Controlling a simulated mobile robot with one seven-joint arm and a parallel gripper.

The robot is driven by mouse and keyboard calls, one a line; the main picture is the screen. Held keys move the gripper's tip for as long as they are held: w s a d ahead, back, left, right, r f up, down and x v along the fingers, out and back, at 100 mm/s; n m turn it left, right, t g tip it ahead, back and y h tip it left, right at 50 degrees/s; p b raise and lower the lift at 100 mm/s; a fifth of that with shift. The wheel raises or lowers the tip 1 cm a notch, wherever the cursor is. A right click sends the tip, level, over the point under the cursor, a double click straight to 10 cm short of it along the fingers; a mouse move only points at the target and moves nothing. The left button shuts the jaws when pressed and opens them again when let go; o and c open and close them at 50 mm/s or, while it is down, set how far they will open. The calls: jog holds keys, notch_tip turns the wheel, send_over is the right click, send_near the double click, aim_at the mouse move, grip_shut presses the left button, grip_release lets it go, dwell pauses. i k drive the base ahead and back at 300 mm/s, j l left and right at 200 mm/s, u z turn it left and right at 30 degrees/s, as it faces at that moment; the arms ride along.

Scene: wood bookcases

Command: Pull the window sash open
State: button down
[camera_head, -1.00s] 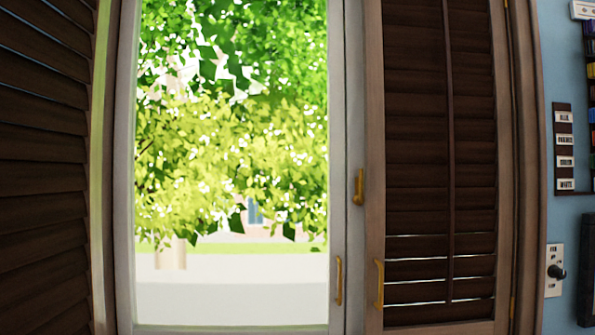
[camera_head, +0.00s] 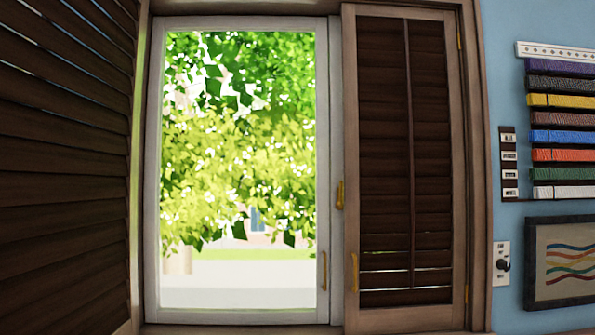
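The window sash (camera_head: 322,120) has a pale frame around a large glass pane and fills the middle of the head view. It looks closed in its frame. A small brass handle (camera_head: 323,271) sits low on the sash's right stile. Another brass handle or latch (camera_head: 340,194) is higher up, on the pale post just right of the sash. Trees and pale ground show through the glass. My gripper is not in view.
The left louvred shutter (camera_head: 65,170) is swung open towards me. The right shutter (camera_head: 405,160) is closed, with its own brass handle (camera_head: 354,272). Further right on the blue wall are coloured strips (camera_head: 562,119), a switch plate (camera_head: 502,250) and a framed picture (camera_head: 562,262).

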aim_at(154, 314)
jog(key=k+l, duration=0.15)
jog(key=k, duration=0.9)
jog(key=i, duration=0.7)
jog(key=i+l, duration=0.15)
jog(key=i, duration=0.3)
jog(key=i+l+z, duration=0.1)
jog(key=i, duration=0.35)
jog(key=l, duration=0.2)
jog(key=i+j, duration=0.15)
jog(key=j, duration=0.15)
jog(key=i+j+u, duration=0.1)
jog(key=j, duration=0.25)
